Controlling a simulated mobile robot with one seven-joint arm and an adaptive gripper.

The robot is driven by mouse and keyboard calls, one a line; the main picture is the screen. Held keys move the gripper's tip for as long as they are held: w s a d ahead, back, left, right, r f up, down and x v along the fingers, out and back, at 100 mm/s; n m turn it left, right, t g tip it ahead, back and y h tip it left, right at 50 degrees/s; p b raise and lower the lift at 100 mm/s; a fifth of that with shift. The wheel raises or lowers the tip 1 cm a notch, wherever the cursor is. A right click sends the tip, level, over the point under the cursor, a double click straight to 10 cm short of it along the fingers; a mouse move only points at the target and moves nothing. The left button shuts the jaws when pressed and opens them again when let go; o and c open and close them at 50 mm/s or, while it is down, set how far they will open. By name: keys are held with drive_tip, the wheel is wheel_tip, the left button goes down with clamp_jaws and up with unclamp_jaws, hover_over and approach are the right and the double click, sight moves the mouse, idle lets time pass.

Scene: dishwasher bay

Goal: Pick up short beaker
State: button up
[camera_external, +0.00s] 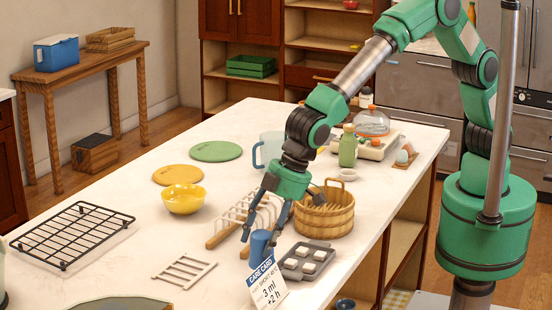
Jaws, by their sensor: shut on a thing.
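The short beaker (259,248) appears as a small blue cylinder near the front edge of the white counter (115,225). My gripper (260,238) points down over it, with one finger on each side, and is shut on it. The beaker looks upright. Its lower part is partly hidden behind a white care card (268,287). I cannot tell whether its base touches the counter.
A white rack (238,215) stands just behind my gripper. A wooden basket (330,215) and a grey tray with white pieces (306,262) are close on the right. A yellow bowl (183,199) and black wire rack (72,235) lie left, with bare counter between.

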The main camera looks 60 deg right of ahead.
drive_tip(key=shift+s+d+r, duration=0.1)
drive_tip(key=shift+s+d, duration=0.25)
drive_tip(key=shift+d, duration=0.3)
drive_tip(key=shift+s+d+r, duration=0.1)
drive_tip(key=shift+s+d, duration=0.25)
drive_tip(key=shift+d, duration=0.25)
drive_tip(key=shift+s+d, duration=0.35)
drive_tip(key=shift+d, duration=0.3)
